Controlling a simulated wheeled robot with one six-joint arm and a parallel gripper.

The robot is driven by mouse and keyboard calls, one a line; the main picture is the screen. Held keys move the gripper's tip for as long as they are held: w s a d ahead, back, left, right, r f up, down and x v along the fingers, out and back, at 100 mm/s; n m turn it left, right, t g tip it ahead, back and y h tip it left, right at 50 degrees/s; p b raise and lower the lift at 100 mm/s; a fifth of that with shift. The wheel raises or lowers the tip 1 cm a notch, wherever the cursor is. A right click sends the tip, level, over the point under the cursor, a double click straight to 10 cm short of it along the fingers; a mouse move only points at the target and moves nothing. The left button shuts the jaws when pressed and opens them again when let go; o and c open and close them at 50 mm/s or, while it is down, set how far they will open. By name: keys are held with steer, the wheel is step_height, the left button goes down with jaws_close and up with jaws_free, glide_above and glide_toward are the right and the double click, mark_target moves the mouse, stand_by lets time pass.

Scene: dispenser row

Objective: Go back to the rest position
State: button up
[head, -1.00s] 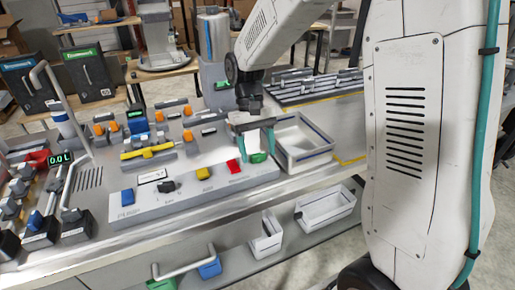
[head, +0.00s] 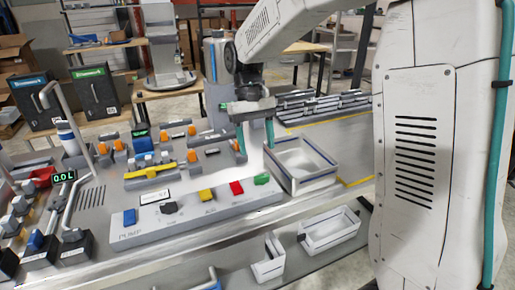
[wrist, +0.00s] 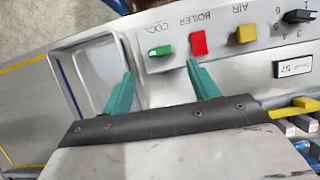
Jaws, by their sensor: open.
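My gripper (head: 255,136) hangs above the bench with its two green fingers apart and nothing between them. It is behind the switch panel (head: 152,228) and beside the white bin (head: 309,181). In the wrist view my gripper (wrist: 160,85) points toward the green switch (wrist: 160,51) and the red switch (wrist: 198,43), apart from both. The green switch also shows in the head view (head: 262,179), next to the red switch (head: 237,187).
A yellow-handled valve block (head: 150,171) stands left of my gripper. Two white trays (head: 330,231) sit on the lower shelf. Racks of grey parts (head: 320,105) lie behind the bin. Metal pipes (head: 62,125) rise at the left.

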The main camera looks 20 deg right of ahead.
stand_by(0.3)
steer(key=shift+s+f, duration=0.7)
steer(key=shift+s, duration=0.05)
steer(key=s+d+r+t, duration=0.1)
steer(key=s+r+t, duration=0.1)
steer(key=s, duration=1)
steer(key=s+d+r+t, duration=0.2)
steer(key=s+r+t, duration=0.1)
steer(key=s, duration=0.9)
steer(key=shift+s+r+t, duration=0.2)
steer(key=shift+s+t, duration=0.05)
steer(key=shift+t, duration=0.15)
